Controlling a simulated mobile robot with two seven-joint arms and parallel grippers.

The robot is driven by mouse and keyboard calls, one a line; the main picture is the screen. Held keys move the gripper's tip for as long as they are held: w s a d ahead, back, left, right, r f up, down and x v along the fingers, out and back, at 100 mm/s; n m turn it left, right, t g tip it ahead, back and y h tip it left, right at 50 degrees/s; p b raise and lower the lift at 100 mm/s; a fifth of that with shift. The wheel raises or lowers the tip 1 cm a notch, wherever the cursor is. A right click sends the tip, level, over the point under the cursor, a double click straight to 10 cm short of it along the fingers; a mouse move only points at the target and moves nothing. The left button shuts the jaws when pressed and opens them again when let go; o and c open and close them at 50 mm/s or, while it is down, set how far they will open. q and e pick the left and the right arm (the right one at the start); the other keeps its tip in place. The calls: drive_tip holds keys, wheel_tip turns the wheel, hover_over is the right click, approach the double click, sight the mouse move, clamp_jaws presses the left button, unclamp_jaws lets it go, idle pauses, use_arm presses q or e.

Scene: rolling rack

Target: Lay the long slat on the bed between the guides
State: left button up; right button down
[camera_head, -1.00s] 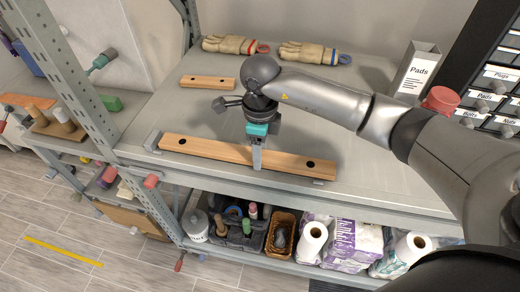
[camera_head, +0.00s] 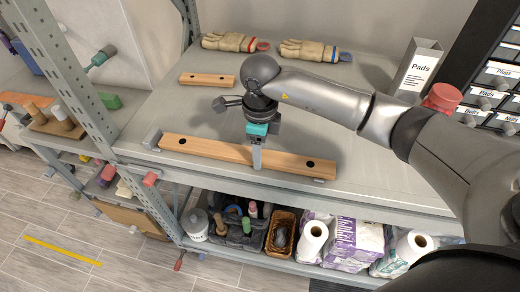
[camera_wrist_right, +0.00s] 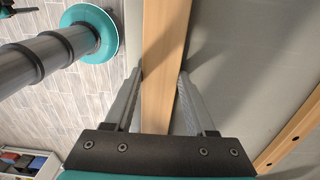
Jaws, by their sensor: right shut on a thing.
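The long wooden slat (camera_head: 210,149) has a dark hole near each end and runs along the front edge of the grey shelf top. Its left end is beside a grey guide block (camera_head: 152,139); a small grey piece (camera_head: 319,180) shows under its right end. Whether it rests fully on the surface I cannot tell. My right gripper (camera_head: 257,163) points down and is shut on the slat near its middle. In the right wrist view the slat (camera_wrist_right: 165,50) passes between the two fingertips (camera_wrist_right: 163,75). My left gripper is not in view.
A shorter slat (camera_head: 208,81) lies farther back on the shelf top (camera_head: 185,110). Two gloves (camera_head: 230,44) lie at the back, and a Pads box (camera_head: 416,70) stands at the right. A rack post (camera_head: 70,75) rises at the left.

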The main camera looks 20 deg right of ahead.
drive_tip(key=shift+f, duration=0.15)
drive_tip(key=shift+c, duration=0.7)
unclamp_jaws()
wheel_tip(320, 180, up, 15)
drive_tip(key=shift+b, duration=0.45)
